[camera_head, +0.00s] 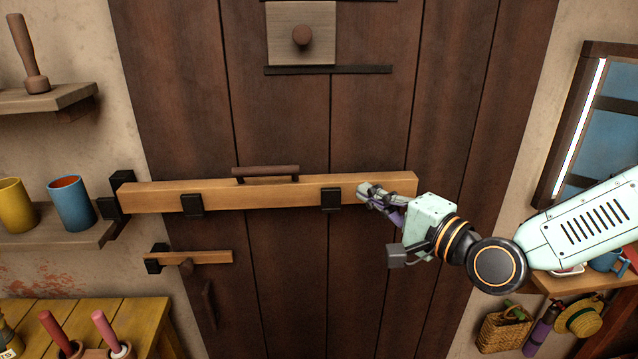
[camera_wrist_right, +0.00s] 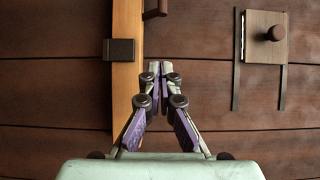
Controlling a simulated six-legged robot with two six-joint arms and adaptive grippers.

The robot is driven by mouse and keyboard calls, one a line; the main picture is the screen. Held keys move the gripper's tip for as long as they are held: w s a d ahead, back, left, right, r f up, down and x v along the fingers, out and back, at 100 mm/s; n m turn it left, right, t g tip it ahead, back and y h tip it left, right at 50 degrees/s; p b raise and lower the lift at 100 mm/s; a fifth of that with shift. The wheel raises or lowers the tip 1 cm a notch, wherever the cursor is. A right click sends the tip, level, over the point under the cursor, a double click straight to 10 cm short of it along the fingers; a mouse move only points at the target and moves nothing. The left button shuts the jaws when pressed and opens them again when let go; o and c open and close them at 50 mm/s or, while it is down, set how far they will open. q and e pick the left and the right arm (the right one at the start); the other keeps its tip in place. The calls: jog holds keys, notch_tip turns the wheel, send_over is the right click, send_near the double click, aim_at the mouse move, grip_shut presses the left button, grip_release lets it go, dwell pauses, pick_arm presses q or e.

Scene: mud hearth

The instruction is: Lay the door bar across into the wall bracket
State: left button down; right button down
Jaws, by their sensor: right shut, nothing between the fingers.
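The long light-wood door bar (camera_head: 265,192) lies nearly level across the dark plank door, with a brown handle (camera_head: 266,172) on its top. Two black door brackets (camera_head: 192,205) (camera_head: 331,198) show in front of it. Its left end meets the black wall bracket (camera_head: 122,183) by the door's left edge; how deep it sits there I cannot tell. My right gripper (camera_head: 364,189) is shut and empty, in front of the bar near its right end. In the right wrist view the shut fingertips (camera_wrist_right: 160,66) are beside the bar (camera_wrist_right: 126,85); contact is unclear. My left gripper is not in view.
A smaller wooden latch (camera_head: 205,257) sits below the bar at left. A square hatch with a knob (camera_head: 302,36) is above. Shelves with a yellow cup (camera_head: 14,205) and blue cup (camera_head: 72,204) are left. A window (camera_head: 600,125) and a shelf are right.

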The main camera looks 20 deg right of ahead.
aim_at(316, 177)
jog(key=w+a, duration=0.2)
jog(key=w, duration=0.1)
jog(key=w+a, duration=0.2)
jog(key=w, duration=0.1)
jog(key=w+a, duration=0.2)
jog(key=w, duration=0.1)
jog(key=shift+w+a, duration=0.1)
jog(key=shift+a, duration=0.3)
dwell(0.4)
jog(key=shift+d, duration=0.1)
dwell(0.4)
